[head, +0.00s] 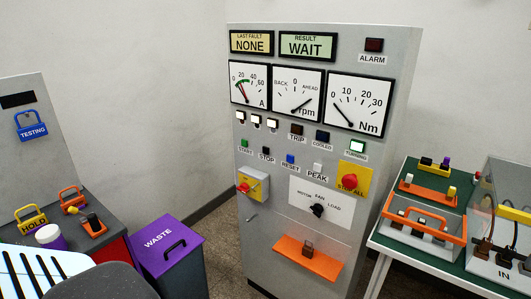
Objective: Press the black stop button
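The black stop button (265,151) is a small dark button on the front of the grey cabinet (385,200), above a label reading STOP. It sits between a green START button (244,143) and a blue RESET button (290,159). Nothing covers it. A white PEAK button (317,168) and a larger red STOP ALL button (351,180) on a yellow plate are further right. The result display (307,45) reads WAIT and the fault display (251,43) reads NONE. Neither gripper can be made out in the head view.
A purple-lidded waste bin (165,240) stands left of the cabinet. A bench (75,215) with padlocks is at the far left. A table (385,240) with trays and a clear box stands close on the right. The space before the buttons looks clear.

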